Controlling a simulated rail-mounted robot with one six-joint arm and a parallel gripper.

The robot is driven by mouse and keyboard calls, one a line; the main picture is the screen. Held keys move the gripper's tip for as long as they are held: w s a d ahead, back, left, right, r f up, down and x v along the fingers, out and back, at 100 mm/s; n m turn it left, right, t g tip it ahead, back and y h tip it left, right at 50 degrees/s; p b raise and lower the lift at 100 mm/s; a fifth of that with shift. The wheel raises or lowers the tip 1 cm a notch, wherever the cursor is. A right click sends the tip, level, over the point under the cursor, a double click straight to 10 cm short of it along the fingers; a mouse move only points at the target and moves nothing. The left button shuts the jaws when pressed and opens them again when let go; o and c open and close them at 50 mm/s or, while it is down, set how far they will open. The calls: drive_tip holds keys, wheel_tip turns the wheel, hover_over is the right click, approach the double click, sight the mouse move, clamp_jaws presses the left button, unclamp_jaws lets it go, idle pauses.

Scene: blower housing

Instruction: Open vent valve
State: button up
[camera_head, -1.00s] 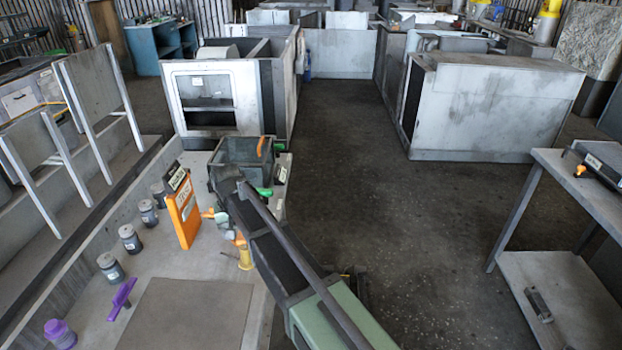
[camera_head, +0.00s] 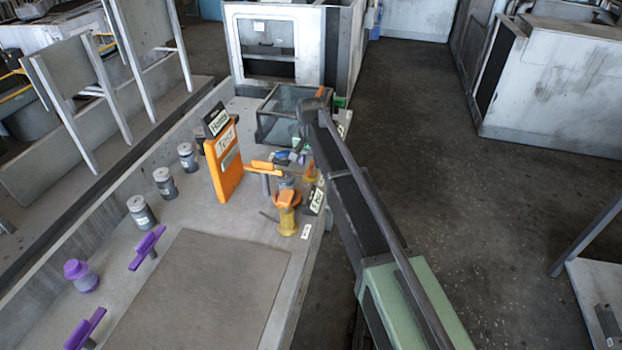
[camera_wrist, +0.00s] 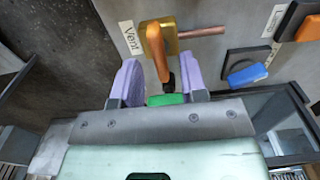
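The vent valve (camera_wrist: 156,40) shows in the wrist view beside a white "Vent" label (camera_wrist: 131,38). It has a brass body, an orange handle pointing down the picture and a copper-coloured pipe to the right. My gripper (camera_wrist: 161,84) is open, with one lilac finger on each side of the handle's dark end. I cannot tell whether either finger touches it. A green piece (camera_wrist: 166,99) shows between the finger bases. In the head view my arm reaches to the bench edge near a glass-sided box; I cannot make out the fingertips there.
A blue handle (camera_wrist: 247,75) sits right of the valve in the wrist view. In the head view, the bench holds an orange "Tool" board (camera_head: 225,165), an orange-and-yellow valve (camera_head: 287,210), purple handles and several grey jars. The glass-sided box (camera_head: 283,120) stands behind.

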wheel_tip(320, 180, down, 2)
drive_tip(key=shift+f+b, duration=0.15)
drive_tip(key=shift+b, duration=0.3)
drive_tip(key=shift+r, duration=0.2)
drive_tip(key=shift+c, duration=0.4)
clamp_jaws()
